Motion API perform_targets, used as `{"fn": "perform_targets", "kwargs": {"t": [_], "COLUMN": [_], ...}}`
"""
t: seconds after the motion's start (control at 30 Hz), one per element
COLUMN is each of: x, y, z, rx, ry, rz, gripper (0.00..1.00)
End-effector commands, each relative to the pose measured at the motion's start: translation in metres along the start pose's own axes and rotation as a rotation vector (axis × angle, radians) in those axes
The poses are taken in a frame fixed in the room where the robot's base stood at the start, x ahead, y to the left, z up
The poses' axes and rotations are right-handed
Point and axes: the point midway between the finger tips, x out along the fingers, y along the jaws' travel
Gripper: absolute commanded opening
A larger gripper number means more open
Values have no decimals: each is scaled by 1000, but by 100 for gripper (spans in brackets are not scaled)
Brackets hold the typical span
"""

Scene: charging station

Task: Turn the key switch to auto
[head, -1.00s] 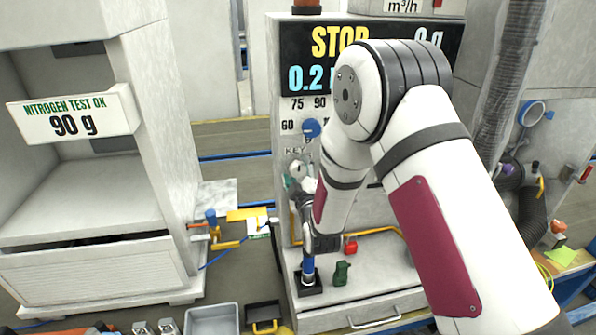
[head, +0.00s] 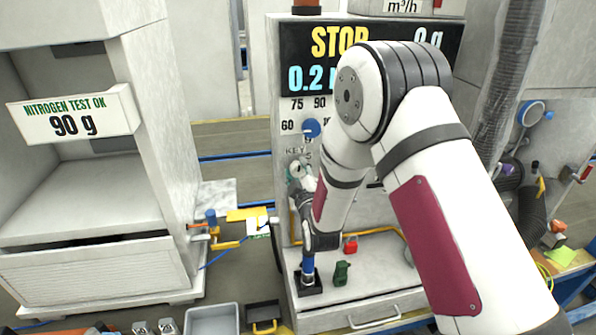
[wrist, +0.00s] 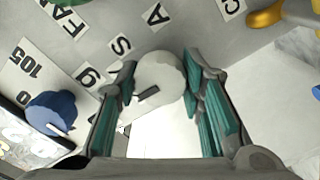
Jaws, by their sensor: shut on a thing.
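The key switch (wrist: 158,78) is a pale round knob with a dark slot mark, on the grey panel below the "KEY" label. In the head view the key switch (head: 297,168) is small and partly covered by my gripper (head: 291,181). In the wrist view my gripper (wrist: 160,72) has its teal-padded fingers on either side of the knob, shut on it. Letter plates "S" (wrist: 120,46) and "A" (wrist: 155,17) lie beyond the knob. I cannot tell for sure which letter the dark mark points to.
A blue dial (head: 311,128) sits above the key switch, close to my fingers. Below, a blue-handled part (head: 308,268), a green item (head: 341,273) and a red button (head: 350,246) stand on the station's ledge. A yellow pipe runs behind them.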

Motion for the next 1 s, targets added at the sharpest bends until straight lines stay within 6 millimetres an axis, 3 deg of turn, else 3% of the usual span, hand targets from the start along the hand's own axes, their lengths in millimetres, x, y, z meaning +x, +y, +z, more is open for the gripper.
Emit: {"fn": "perform_targets", "kwargs": {"t": [0.27,1.0], "x": [0,0], "y": [0,0], "z": [0,0], "rx": [184,887], "ry": [0,0], "rz": [-2,-1], "gripper": [8,8]}}
